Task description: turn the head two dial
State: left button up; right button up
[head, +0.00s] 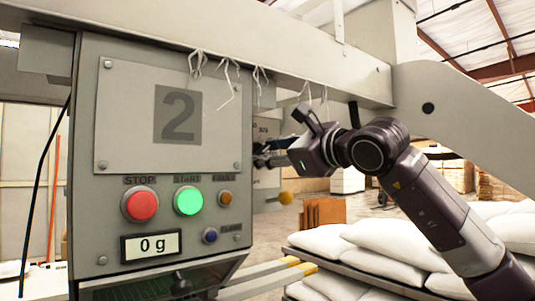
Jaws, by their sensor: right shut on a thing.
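The head two box (155,160) is a grey panel with a large dark "2" on its plate. It carries a red STOP button (140,204), a lit green START button (188,200) and a display (151,246) reading "0 g". My right gripper (262,156) reaches in from the right to just past the box's right edge. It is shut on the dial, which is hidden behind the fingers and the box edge. A strip of side panel with small markings (262,128) shows above the fingers. My left gripper is not in view.
A grey beam (270,40) with loose white ties crosses above. A small orange ball knob (285,198) is below my right gripper. White sacks (350,245) lie stacked at lower right, under my right arm. Yellow-tipped rails (270,275) run low in front.

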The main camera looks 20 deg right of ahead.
jog(key=shift+n, duration=2.3)
jog(key=o, duration=1.2)
jog(key=shift+c, duration=0.2)
jog(key=v, duration=1.2)
